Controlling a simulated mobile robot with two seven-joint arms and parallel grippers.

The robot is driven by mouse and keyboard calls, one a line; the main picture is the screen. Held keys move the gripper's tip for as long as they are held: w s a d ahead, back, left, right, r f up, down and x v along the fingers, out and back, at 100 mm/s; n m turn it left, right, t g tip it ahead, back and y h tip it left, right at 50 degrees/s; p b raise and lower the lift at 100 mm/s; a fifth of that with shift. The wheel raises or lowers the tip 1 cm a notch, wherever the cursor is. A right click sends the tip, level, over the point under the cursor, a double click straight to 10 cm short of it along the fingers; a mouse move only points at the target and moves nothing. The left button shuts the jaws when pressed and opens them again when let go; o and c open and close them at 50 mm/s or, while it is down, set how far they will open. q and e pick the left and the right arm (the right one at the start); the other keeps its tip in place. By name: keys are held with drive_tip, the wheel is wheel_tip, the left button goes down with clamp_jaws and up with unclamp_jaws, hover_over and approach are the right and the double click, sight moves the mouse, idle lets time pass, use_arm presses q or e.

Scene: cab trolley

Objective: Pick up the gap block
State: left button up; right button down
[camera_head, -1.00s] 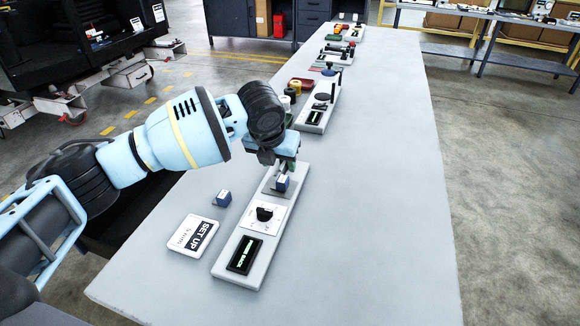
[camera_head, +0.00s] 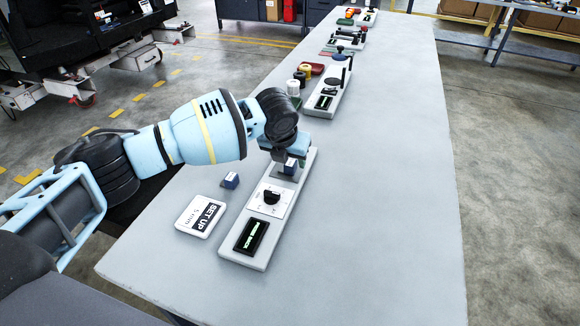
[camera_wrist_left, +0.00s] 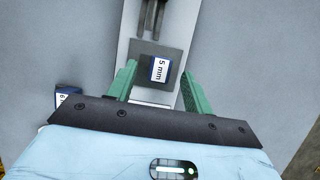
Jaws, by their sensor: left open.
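A small dark-blue block with a white face (camera_head: 290,167) stands on the grey pad at the far end of the near board (camera_head: 261,258). In the left wrist view the block (camera_wrist_left: 160,69) reads "5 mm". My left gripper (camera_head: 284,153) is over that end of the board. In the left wrist view its green fingers (camera_wrist_left: 158,76) are open, one on each side of the block, with visible gaps. A second blue block (camera_head: 230,180) sits on the table left of the board; it is partly hidden in the left wrist view (camera_wrist_left: 67,98). My right gripper is not in view.
A sign reading "SET UP 5 mm" (camera_head: 201,216) lies left of the board. The board carries a black dial (camera_head: 271,197) and a small display (camera_head: 251,237). More boards (camera_head: 331,97) stand farther along the table. The table's right side (camera_head: 390,200) is clear.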

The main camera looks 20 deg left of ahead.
use_arm(q)
drive_tip(key=shift+w+f, duration=0.25)
drive_tip(key=shift+f, duration=0.45)
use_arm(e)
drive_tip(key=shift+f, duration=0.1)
use_arm(q)
drive_tip(key=shift+c, duration=0.4)
drive_tip(key=shift+r, duration=0.1)
clamp_jaws()
drive_tip(key=shift+r, duration=0.1)
